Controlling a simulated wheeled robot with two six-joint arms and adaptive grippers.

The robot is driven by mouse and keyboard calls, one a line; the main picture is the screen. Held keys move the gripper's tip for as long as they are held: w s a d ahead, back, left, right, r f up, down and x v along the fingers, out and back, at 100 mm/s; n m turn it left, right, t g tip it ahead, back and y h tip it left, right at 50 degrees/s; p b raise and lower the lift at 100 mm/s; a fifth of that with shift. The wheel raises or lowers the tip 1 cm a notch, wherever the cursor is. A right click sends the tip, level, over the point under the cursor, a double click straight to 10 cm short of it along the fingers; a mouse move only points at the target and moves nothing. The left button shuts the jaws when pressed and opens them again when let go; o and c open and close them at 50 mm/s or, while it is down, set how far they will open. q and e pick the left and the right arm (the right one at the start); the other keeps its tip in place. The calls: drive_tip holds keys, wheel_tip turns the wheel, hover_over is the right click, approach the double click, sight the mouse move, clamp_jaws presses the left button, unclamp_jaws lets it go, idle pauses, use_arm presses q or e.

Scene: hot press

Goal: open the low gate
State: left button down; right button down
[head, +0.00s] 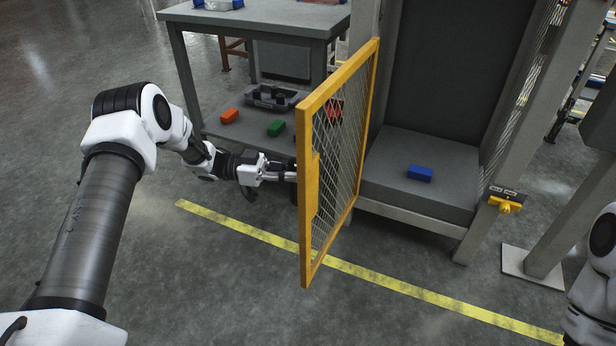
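The low gate (310,205) is a yellow frame filled with wire mesh. It stands swung outward from the press opening, hinged at the grey post on its far side, with its free edge toward me. My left gripper (290,174) is at the gate's left face, close to the free-edge bar. Its fingertips are partly hidden at the gate, so I cannot tell whether they touch or grip it. My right gripper is out of view; only a piece of my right arm shows at the lower right edge.
Inside the press, a blue block (419,173) lies on the grey bed (390,200). A yellow latch (505,204) sits on the right post. A grey table (260,22) stands behind the gate; its lower shelf holds a red block (229,116) and a green block (275,128). A yellow floor line (400,286) crosses in front.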

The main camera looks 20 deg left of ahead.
use_arm(q)
drive_tip(key=shift+a+f, duration=0.1)
drive_tip(key=shift+a, duration=0.65)
drive_tip(key=c, duration=1.1)
unclamp_jaws()
drive_tip(key=shift+c, duration=0.2)
drive_tip(key=v, duration=1.2)
drive_tip(key=shift+a, duration=0.1)
